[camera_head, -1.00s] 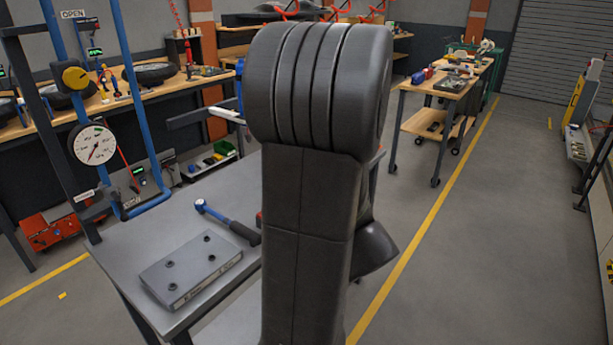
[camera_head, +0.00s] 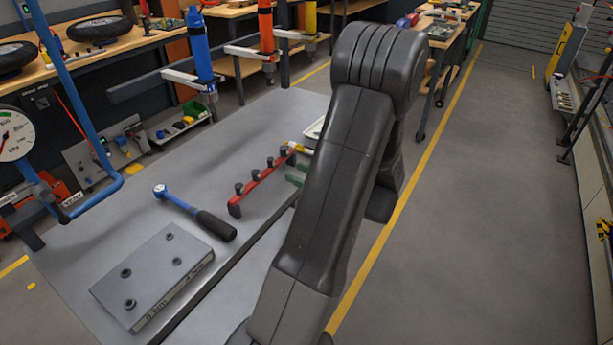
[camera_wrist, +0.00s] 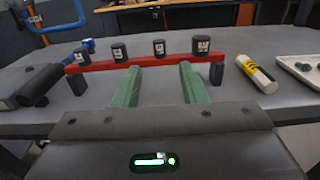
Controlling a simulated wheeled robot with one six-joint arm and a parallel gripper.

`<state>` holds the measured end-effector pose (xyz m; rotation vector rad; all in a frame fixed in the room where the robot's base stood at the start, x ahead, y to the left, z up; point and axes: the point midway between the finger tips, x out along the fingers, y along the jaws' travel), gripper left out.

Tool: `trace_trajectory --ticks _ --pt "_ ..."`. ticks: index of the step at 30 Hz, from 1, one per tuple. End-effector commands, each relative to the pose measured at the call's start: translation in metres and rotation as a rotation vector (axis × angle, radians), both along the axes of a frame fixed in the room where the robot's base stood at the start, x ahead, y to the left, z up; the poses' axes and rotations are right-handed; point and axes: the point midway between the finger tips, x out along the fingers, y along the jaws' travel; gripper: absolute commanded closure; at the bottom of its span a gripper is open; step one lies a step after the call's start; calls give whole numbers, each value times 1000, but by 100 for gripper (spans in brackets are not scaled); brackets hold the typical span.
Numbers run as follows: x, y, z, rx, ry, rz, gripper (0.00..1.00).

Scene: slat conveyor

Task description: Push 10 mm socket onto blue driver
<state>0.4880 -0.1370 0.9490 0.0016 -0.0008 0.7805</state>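Several dark sockets stand upright on a red rail (camera_head: 262,184), which also shows in the wrist view (camera_wrist: 145,62). Each socket has a pale label, too small to read, so I cannot tell which is 10 mm. My gripper (camera_wrist: 160,84) is open and empty, its green fingers pointing at the rail from the near side. The third socket from the left (camera_wrist: 159,48) shows between the fingers, beyond their tips. A blue-headed tool with a black handle (camera_head: 195,212) lies left of the rail. A blue driver (camera_head: 199,45) hangs upright behind the table, beside orange and yellow ones.
The grey table (camera_head: 110,235) bears a steel block with holes (camera_head: 155,277) at the front left. A yellow-and-white tube (camera_wrist: 257,75) and a white tray (camera_wrist: 300,68) lie right of the rail. A blue tube frame with a gauge (camera_head: 14,135) stands left.

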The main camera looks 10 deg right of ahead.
Motion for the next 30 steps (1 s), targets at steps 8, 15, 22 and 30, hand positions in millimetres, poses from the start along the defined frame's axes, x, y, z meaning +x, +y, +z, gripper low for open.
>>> trace_trajectory --ticks 8,15,22,30 --pt "24 26 0 -1 0 5 62" --pt "43 44 0 -1 -1 4 62" --pt "53 54 0 -1 0 2 62" --pt "55 55 0 -1 0 1 62"
